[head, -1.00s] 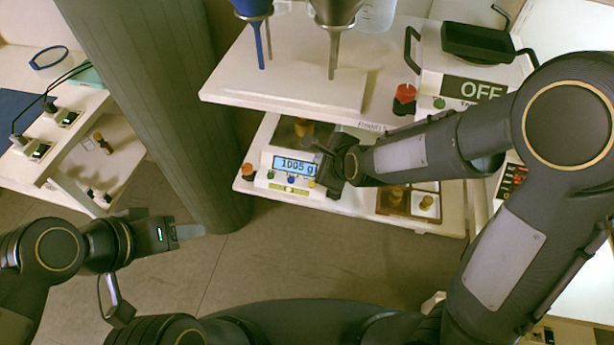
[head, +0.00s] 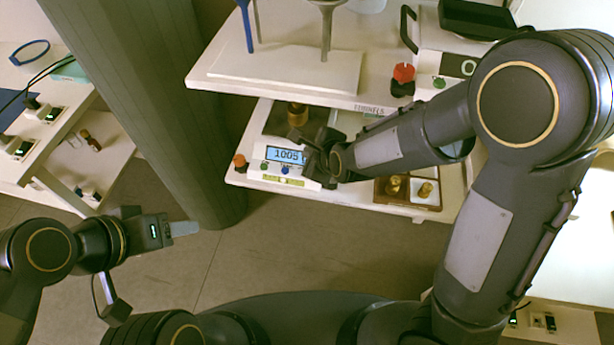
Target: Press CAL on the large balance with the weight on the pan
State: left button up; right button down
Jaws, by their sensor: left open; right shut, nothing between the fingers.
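The large balance (head: 257,175) stands on the lower shelf, its lit blue display (head: 286,155) reading about 1005, with the right end of the readout cut off by my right gripper. A brass weight (head: 297,115) stands on the dark pan (head: 279,122) behind the display. A green button and a blue button (head: 285,170) show below the display; their labels are too small to read. My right gripper (head: 312,160) is shut and empty at the right end of the balance's front panel; I cannot tell whether it touches it. My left gripper (head: 184,230) is open and empty over the floor, far left of the balance.
The upper shelf (head: 230,85) overhangs the balance from behind. A wooden tray (head: 395,208) with brass weights (head: 425,190) lies right of the balance, below my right forearm. An orange-red knob (head: 239,160) stands at the balance's left. A thick grey column (head: 150,100) stands further left.

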notch_tip(320, 180, down, 5)
jog(key=b, duration=0.3)
jog(key=shift+r, duration=0.15)
jog(key=shift+f+b, duration=0.45)
jog(key=shift+b, duration=0.1)
jog(key=shift+f, duration=0.1)
dwell(1.1)
jog(key=shift+f+b, duration=0.3)
jog(key=shift+b, duration=0.2)
jog(key=shift+f+b, duration=0.45)
dwell(0.4)
jog(key=shift+r, duration=0.1)
jog(key=shift+r+p, duration=0.7)
jog(key=shift+r, duration=0.05)
